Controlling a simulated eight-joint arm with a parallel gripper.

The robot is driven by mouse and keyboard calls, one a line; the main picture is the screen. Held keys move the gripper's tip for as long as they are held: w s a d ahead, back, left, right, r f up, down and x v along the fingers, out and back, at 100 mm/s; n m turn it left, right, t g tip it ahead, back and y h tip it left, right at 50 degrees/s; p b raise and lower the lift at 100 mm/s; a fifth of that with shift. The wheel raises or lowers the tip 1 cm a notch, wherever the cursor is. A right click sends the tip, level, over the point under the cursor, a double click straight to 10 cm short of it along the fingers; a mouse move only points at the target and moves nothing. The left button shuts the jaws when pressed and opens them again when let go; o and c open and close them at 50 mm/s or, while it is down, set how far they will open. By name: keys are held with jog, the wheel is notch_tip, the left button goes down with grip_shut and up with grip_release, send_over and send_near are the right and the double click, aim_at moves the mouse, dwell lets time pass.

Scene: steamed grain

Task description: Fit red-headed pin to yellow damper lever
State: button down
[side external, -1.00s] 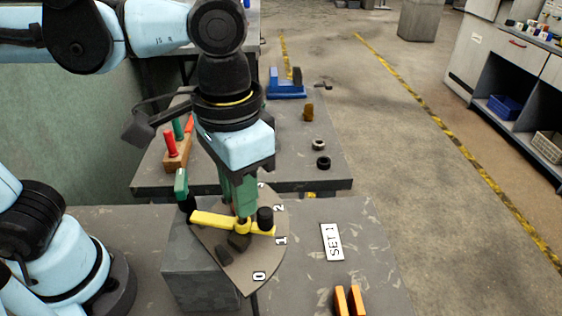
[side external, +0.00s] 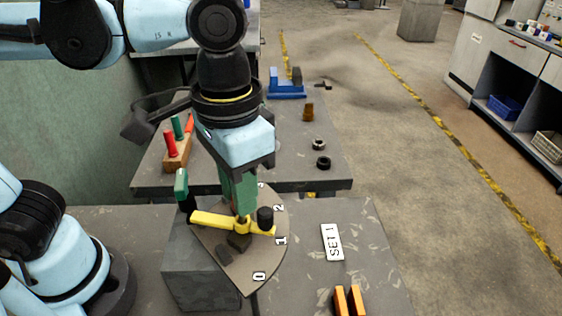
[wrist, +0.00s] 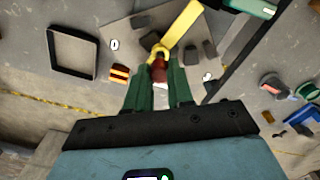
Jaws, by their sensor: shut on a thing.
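The yellow damper lever (side external: 210,219) lies across the numbered dial plate (side external: 262,255), with a black knob (side external: 265,216) near its right end. The lever's arm (wrist: 184,27) and round hub also show in the wrist view. My gripper (side external: 241,205) points down with green fingers right over the hub. It is shut on the red-headed pin (wrist: 159,73), which looks dark red-brown between the fingertips and lines up with the hub. The pin's lower end is hidden, so I cannot tell how deep it sits.
A wooden block (side external: 178,157) with red and green handles is behind. A SET 1 label (side external: 332,242) and orange blocks (side external: 349,301) lie to the right. Rings (side external: 323,162) lie on the back table.

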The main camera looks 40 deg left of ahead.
jog(key=shift+f, duration=0.3)
dwell(0.6)
jog(key=shift+r, duration=0.3)
dwell(0.3)
jog(key=c, duration=0.9)
grip_release()
notch_tip(320, 180, up, 12)
jog(key=w+a+f+n+t, duration=0.1)
jog(key=w+a+f+t, duration=0.2)
jog(key=a+f, duration=0.6)
jog(key=w+a+f+n+t, duration=0.1)
jog(key=w+a+f+t, duration=0.3)
jog(key=a+f, duration=0.4)
jog(key=shift+w+a+f+n, duration=0.15)
jog(key=shift+a+f+n, duration=0.15)
jog(key=shift+a+f, duration=0.15)
